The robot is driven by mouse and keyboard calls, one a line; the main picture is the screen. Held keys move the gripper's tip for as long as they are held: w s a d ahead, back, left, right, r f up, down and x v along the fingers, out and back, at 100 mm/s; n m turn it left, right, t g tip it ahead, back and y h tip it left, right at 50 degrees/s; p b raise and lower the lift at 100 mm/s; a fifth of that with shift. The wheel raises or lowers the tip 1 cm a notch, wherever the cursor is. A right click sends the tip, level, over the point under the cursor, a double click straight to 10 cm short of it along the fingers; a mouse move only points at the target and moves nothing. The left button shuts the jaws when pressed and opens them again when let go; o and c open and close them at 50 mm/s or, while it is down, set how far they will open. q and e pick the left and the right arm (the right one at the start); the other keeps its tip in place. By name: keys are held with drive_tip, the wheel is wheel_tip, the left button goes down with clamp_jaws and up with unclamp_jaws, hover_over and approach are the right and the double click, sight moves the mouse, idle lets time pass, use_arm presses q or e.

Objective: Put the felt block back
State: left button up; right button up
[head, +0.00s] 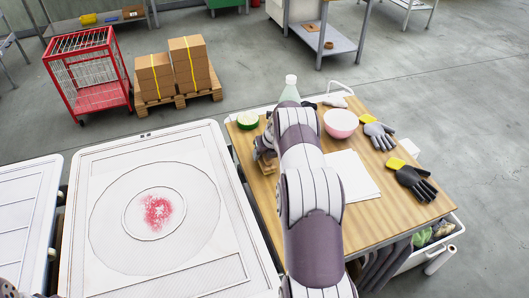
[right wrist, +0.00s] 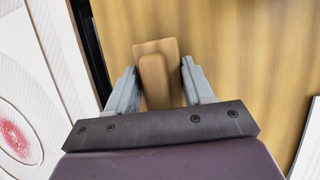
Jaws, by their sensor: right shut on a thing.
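The felt block (right wrist: 157,52) shows in the right wrist view as a tan block with a raised rounded grip along its middle. My right gripper (right wrist: 158,78) is shut on it, with one grey finger on each side. The block is over the wooden table top (right wrist: 232,45); I cannot tell whether it touches the wood. In the head view my right gripper (head: 265,149) is at the table's left edge, mostly hidden by my own arm. The block's underside is hidden. My left gripper is not in view.
A white panel (head: 105,170) with a red powdery patch (head: 158,211) lies left of the table.

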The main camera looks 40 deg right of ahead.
drive_tip(key=shift+f, duration=0.15)
drive_tip(key=o, duration=1.1)
